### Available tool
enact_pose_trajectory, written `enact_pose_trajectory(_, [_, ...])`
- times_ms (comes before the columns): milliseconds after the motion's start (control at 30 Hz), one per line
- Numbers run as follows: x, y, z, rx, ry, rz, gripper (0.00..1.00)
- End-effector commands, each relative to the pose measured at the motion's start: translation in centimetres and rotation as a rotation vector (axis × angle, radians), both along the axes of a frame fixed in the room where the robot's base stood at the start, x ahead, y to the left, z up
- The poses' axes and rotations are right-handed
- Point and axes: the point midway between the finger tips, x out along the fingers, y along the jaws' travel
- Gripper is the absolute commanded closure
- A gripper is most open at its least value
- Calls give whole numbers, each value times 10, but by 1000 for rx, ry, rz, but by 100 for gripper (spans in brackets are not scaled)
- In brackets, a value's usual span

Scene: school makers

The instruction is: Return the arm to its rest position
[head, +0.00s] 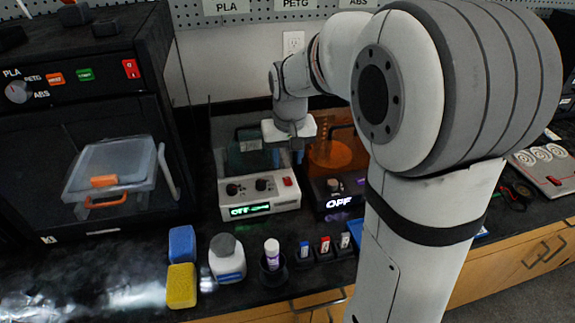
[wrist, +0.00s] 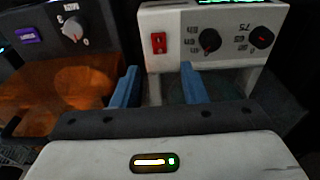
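My arm (head: 420,215) reaches from the right foreground back over the dark counter, bent at its joints. My gripper (head: 288,157) points down at the white-fronted machine (head: 262,196), just above and behind its control panel. In the wrist view my gripper (wrist: 159,88) shows two blue fingers set apart, with no object seen between them. The white panel with its red switch (wrist: 158,43) and black knobs lies beyond the fingers. Whether the fingers touch the machine I cannot tell.
An orange-lidded black machine (head: 333,190) stands beside the white one; both displays read OFF. A large black oven-like unit (head: 80,75) is at left. Blue (head: 182,245) and yellow (head: 181,286) sponges, a white bottle (head: 227,262) and small holders (head: 325,250) line the front.

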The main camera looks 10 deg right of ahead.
Motion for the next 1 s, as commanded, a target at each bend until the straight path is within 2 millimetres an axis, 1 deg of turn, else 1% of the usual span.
enact_pose_trajectory(33, [0,0,9,0,-3,0,60])
enact_pose_trajectory(100, [-2,0,17,0,-2,0,60])
enact_pose_trajectory(200, [-3,0,22,0,-1,0,60])
enact_pose_trajectory(633, [-3,0,24,0,0,0,60])
enact_pose_trajectory(733, [-8,0,28,0,-3,0,60])
enact_pose_trajectory(767, [-12,-1,32,0,-5,0,60])
enact_pose_trajectory(867, [-33,-2,47,0,-16,1,60])
enact_pose_trajectory(967, [-67,-5,66,0,-31,1,60])
enact_pose_trajectory(1000, [-82,-6,72,0,-37,1,60])
